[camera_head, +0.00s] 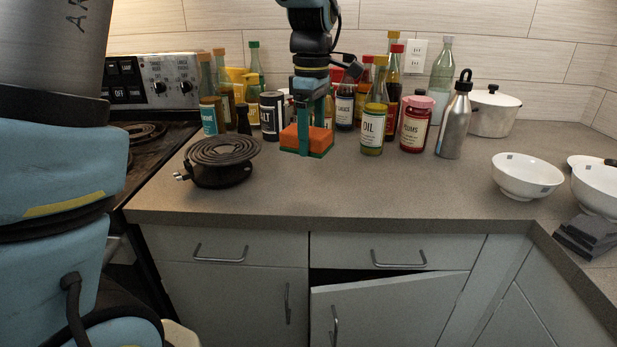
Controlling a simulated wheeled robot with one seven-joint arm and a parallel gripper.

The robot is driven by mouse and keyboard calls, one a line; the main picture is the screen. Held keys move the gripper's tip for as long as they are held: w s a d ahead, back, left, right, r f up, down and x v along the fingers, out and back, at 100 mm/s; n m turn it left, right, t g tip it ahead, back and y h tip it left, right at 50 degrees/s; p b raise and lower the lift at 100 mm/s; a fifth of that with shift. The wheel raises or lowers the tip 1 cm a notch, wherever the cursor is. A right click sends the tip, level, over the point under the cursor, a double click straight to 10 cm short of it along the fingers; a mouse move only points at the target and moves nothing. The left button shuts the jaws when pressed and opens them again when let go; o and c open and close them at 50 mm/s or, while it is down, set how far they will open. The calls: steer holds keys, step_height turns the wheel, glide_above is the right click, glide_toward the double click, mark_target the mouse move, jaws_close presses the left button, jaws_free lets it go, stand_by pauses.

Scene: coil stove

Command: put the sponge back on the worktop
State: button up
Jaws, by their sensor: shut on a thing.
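The sponge (307,140) is an orange block with green along its lower edge. It is at the worktop (330,193), in front of the row of bottles and jars. My gripper (309,128) comes down from above and is shut on the sponge, with its green fingers at the sponge's sides. The sponge looks level and at or very near the worktop surface; I cannot tell whether it touches.
A loose coil burner (220,162) lies left of the sponge. A steel bottle (455,115) and a white bowl (526,176) are further right. The front middle worktop is clear.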

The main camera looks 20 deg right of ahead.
mark_target(311, 189)
step_height(311, 189, down, 9)
steer(key=shift+f+p, duration=0.2)
steer(key=shift+p, duration=0.45)
steer(key=shift+f, duration=0.1)
steer(key=o, duration=1.2)
step_height(311, 189, up, 12)
steer(key=shift+r+b, duration=0.1)
steer(key=shift+b, duration=0.55)
